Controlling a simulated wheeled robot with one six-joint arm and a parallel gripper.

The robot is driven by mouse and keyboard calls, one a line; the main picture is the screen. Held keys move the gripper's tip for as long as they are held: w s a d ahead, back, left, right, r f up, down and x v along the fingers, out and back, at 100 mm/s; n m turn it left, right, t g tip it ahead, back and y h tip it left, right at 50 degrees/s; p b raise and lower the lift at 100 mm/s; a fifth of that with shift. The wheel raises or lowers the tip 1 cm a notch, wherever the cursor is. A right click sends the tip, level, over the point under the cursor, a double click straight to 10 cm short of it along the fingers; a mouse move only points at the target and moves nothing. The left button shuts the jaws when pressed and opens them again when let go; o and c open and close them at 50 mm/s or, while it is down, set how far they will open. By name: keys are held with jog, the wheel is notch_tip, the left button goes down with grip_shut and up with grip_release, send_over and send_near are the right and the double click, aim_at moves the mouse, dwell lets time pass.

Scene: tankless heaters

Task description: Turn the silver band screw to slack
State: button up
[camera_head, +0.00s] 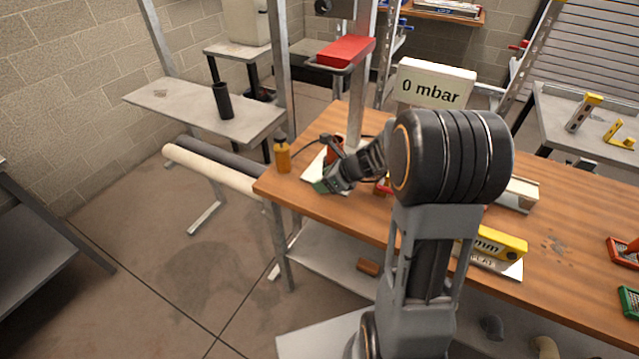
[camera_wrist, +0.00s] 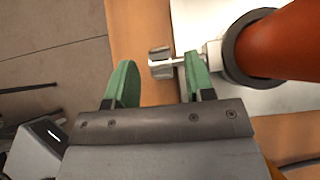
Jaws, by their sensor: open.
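The silver band screw (camera_wrist: 162,62) shows in the wrist view as a small flat-winged metal piece. It sticks out left from a silver block beside a dark band (camera_wrist: 236,52) around an orange-red pipe (camera_wrist: 285,45). My gripper (camera_wrist: 160,76) has two green fingers, apart and empty. In the picture the screw lies between and just beyond the fingertips; I cannot tell the depth gap. In the head view my gripper (camera_head: 322,184) is low over the bench's left end, by the orange-red pipe (camera_head: 334,146). The screw is not discernible there.
The wooden bench (camera_head: 560,285) carries a white plate (camera_head: 312,168) under the pipe, an amber bottle (camera_head: 282,156) to its left, and a yellow block (camera_head: 500,243) to the right. A display reading 0 mbar (camera_head: 432,86) stands behind. A metal post (camera_head: 358,80) rises near the pipe.

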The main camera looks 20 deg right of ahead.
jog(key=shift+x, duration=1.15)
jog(key=shift+c, duration=0.5)
grip_shut()
jog(key=shift+r+p, duration=0.15)
jog(key=shift+p, duration=0.2)
